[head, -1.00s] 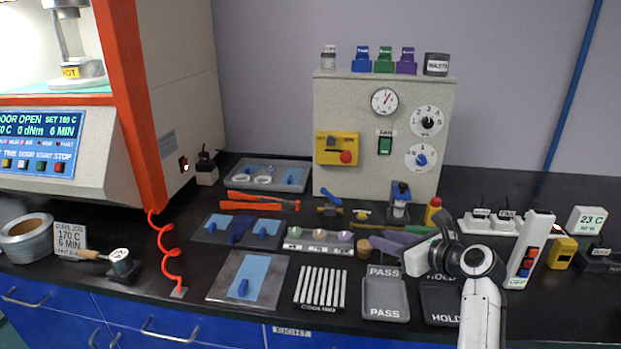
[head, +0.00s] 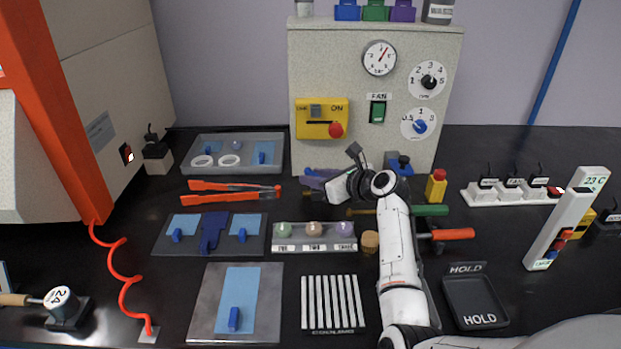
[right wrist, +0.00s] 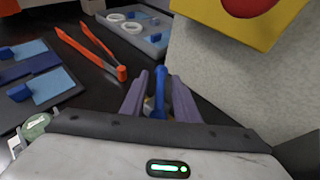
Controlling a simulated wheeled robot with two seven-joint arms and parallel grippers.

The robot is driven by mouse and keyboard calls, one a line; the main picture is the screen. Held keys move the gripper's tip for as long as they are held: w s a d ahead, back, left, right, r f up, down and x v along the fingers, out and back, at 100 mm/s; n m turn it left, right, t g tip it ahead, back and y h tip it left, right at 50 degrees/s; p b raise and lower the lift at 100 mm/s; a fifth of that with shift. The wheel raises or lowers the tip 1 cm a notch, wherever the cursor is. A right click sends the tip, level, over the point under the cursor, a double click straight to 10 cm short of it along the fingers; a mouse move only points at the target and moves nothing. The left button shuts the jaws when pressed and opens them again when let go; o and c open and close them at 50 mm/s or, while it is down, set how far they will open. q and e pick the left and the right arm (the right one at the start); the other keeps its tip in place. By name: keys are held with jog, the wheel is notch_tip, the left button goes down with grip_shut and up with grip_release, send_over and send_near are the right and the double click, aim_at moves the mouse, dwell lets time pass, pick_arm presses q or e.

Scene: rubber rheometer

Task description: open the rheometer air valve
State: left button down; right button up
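The air valve is a small fitting with a blue lever (right wrist: 159,92) and a yellowish body, part of which shows behind the fingers in the right wrist view. It stands on the bench in front of the grey control cabinet. My right gripper (right wrist: 158,98) is open, with its two purple-grey fingers on either side of the blue lever and a visible gap to it. In the head view the right gripper (head: 318,180) reaches the valve from the right, and its hand and fingers hide most of the valve. My left gripper is not in view.
The grey cabinet (head: 305,75) with a yellow switch box (head: 310,118) rises just behind. Orange tongs (head: 230,191) lie left of the gripper. A grey tray (head: 190,165), sample holder (head: 285,245) and HOLD tray (head: 475,295) surround the arm.

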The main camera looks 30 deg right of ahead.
jog(key=shift+x, duration=0.8)
jog(key=shift+w, duration=0.2)
jog(key=c, duration=0.6)
grip_shut()
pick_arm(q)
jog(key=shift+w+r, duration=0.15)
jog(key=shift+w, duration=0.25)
